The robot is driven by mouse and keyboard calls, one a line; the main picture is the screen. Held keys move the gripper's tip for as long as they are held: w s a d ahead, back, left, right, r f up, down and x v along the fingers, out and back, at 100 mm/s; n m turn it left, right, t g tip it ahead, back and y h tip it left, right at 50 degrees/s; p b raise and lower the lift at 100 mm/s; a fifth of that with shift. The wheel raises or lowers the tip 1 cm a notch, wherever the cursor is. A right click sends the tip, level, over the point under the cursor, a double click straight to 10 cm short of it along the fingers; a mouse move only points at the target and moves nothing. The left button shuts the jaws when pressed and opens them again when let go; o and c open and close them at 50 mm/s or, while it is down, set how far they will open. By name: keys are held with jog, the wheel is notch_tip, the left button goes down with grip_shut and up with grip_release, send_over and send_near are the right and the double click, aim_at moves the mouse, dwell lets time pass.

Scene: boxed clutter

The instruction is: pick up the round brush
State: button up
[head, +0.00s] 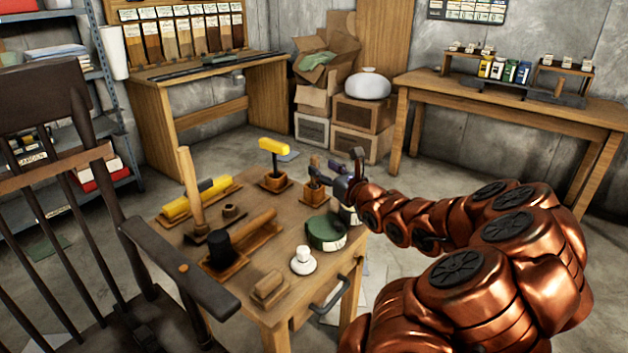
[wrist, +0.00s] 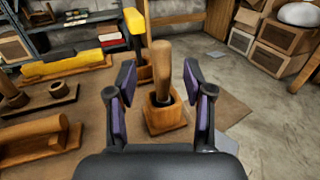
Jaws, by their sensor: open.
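A plain wooden handle stands upright in a small square wooden holder (wrist: 166,118). I take it to be the round brush (wrist: 160,68); any bristles are hidden inside the holder. In the head view the brush (head: 314,172) and its holder (head: 315,195) are at the far right part of the wooden table. My gripper (wrist: 160,76) is open, with one purple-padded finger on each side of the handle and gaps showing on both sides in the wrist view. In the head view my gripper (head: 344,167) is just right of the brush, partly blurred together with it.
A yellow-headed tool (head: 273,146) stands in another holder just left of the brush. A green round object (head: 325,233) and a white knob (head: 303,260) are nearer on the table (head: 335,284). Other tools crowd its left side. A dark chair (head: 100,230) stands at left.

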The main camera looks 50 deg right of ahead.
aim_at(317, 162)
jog(key=shift+b+x, duration=0.65)
jog(key=shift+x, duration=1.95)
jog(key=shift+d+r, duration=0.1)
jog(key=shift+r, duration=0.1)
grip_shut()
